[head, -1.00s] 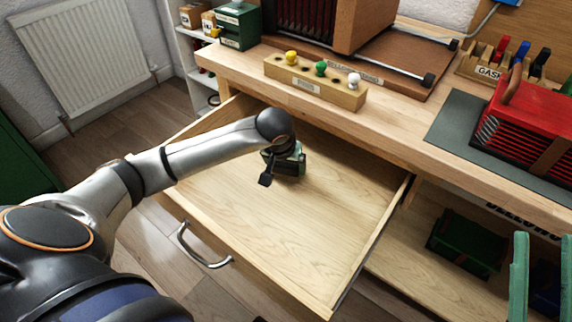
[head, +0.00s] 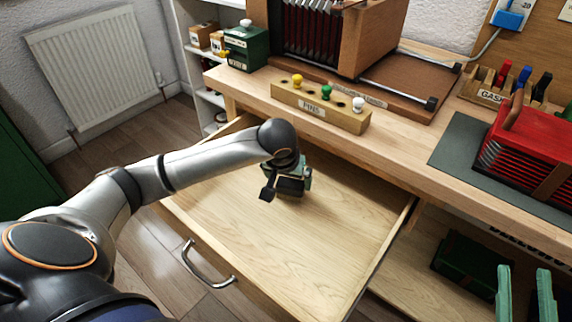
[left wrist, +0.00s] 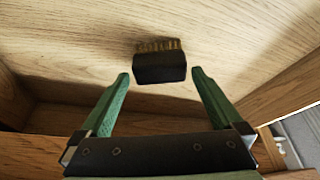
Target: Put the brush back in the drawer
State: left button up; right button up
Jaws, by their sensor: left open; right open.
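The brush (left wrist: 160,68) has a dark block body and tan bristles. In the left wrist view it lies on the pale wooden drawer floor, just beyond and between my left fingertips, touching neither finger. My left gripper (left wrist: 158,78) is open and empty, with green fingers. In the head view my left gripper (head: 292,184) is low inside the open drawer (head: 300,240), towards its back; the brush cannot be made out there. My right gripper (head: 524,285) is open and empty at the lower right, its two green fingers pointing up.
The bench top above the drawer holds a peg block (head: 320,106), a green box (head: 246,46), a wooden bellows piece (head: 345,35) and a red bellows (head: 530,140) on a dark mat (head: 455,150). A dark green bin (head: 470,262) sits on the lower shelf. The drawer's front half is clear.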

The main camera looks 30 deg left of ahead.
pick_arm(q)
jog(key=p+v, duration=0.1)
jog(key=v, duration=0.7)
pick_arm(e)
notch_tip(320, 180, down, 10)
jog(key=w+m+g+h, duration=0.1)
jog(key=m+g+h, duration=0.1)
jog(key=g+h, duration=0.1)
jog(key=shift+d+g, duration=0.3)
jog(key=shift+g, duration=0.1)
pick_arm(q)
jog(key=shift+r, duration=0.1)
pick_arm(e)
jog(key=shift+f+m, duration=0.1)
jog(key=shift+m, duration=0.2)
pick_arm(q)
jog(key=shift+p, duration=0.3)
